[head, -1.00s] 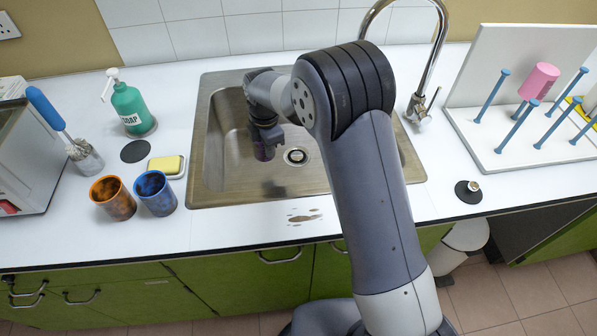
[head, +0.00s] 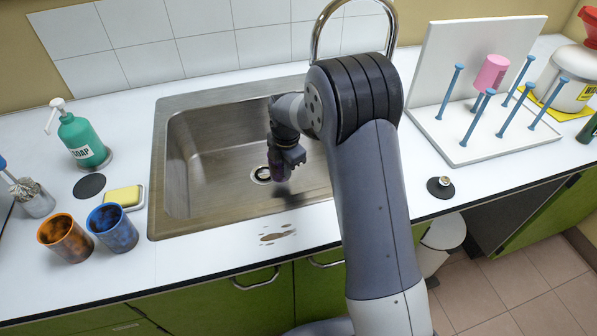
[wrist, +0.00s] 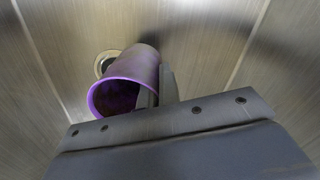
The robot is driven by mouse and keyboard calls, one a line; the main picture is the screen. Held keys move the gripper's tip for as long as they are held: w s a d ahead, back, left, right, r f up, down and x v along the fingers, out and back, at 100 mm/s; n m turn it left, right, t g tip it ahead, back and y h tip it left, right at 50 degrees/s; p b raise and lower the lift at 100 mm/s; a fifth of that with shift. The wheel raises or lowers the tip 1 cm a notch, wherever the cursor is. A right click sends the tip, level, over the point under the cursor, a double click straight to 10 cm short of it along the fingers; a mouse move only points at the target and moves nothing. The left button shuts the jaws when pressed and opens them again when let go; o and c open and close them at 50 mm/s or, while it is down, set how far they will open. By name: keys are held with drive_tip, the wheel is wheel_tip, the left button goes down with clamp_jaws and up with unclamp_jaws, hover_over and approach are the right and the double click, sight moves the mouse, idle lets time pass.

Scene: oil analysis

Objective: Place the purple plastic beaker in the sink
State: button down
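The purple plastic beaker (wrist: 138,72) shows in the wrist view with its open rim toward the camera and dark stains inside. One finger of my gripper (wrist: 152,95) reaches into its mouth and the other lies along its outside, so the gripper is shut on the beaker's wall. In the head view my gripper (head: 284,163) points down over the basin, with the beaker (head: 275,170) partly hidden beneath it. The steel sink (head: 178,172) lies below, its drain (head: 262,175) beside the beaker. I cannot tell whether the beaker touches the sink floor.
An orange beaker (head: 66,238) and a blue beaker (head: 112,228) stand left of the sink, near a sponge (head: 123,196) and a soap bottle (head: 82,140). A faucet (head: 318,38) rises behind. A drying rack (head: 470,150) with a pink beaker (head: 491,72) stands right.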

drive_tip(key=d, duration=0.3)
drive_tip(key=shift+w+d, duration=0.1)
drive_tip(key=shift+w, duration=0.25)
drive_tip(key=shift+d+f, duration=0.15)
drive_tip(key=shift+f, duration=0.75)
drive_tip(key=shift+d+f, duration=0.1)
drive_tip(key=shift+f, duration=0.75)
drive_tip(key=shift+f, duration=0.15)
drive_tip(key=c, duration=1.7)
unclamp_jaws()
drive_tip(key=r, duration=1.2)
drive_tip(key=shift+s+d+r+p, duration=0.15)
drive_tip(key=shift+s+p, duration=0.05)
drive_tip(key=shift+p, duration=0.1)
